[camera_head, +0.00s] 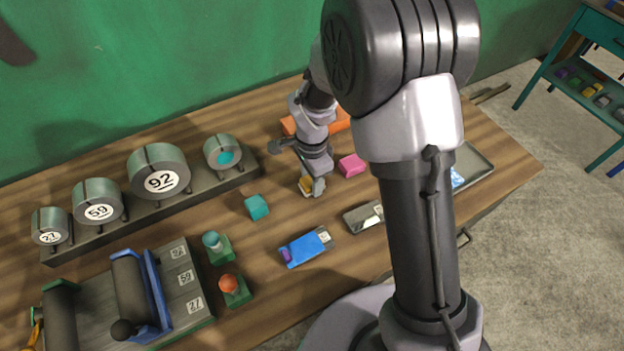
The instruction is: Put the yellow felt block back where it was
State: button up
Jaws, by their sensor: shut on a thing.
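The yellow felt block (306,187) is small and partly hidden by my gripper (313,188). My gripper points down at the middle of the wooden table and is shut on the block. The block is at or just above the table top; I cannot tell whether it touches. A pink block (352,165) lies just right of my gripper. A teal block (256,207) lies to its left.
A rack (150,215) with several numbered cylinders stands at the left. A blue item (306,247) lies in front of my gripper. Green-based knobs (234,290) and a board (185,290) are front left. A grey tray (473,164) is right, partly behind my arm. An orange thing (289,125) lies behind.

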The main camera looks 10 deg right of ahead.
jog(key=o, duration=1.3)
jog(key=shift+f, duration=0.1)
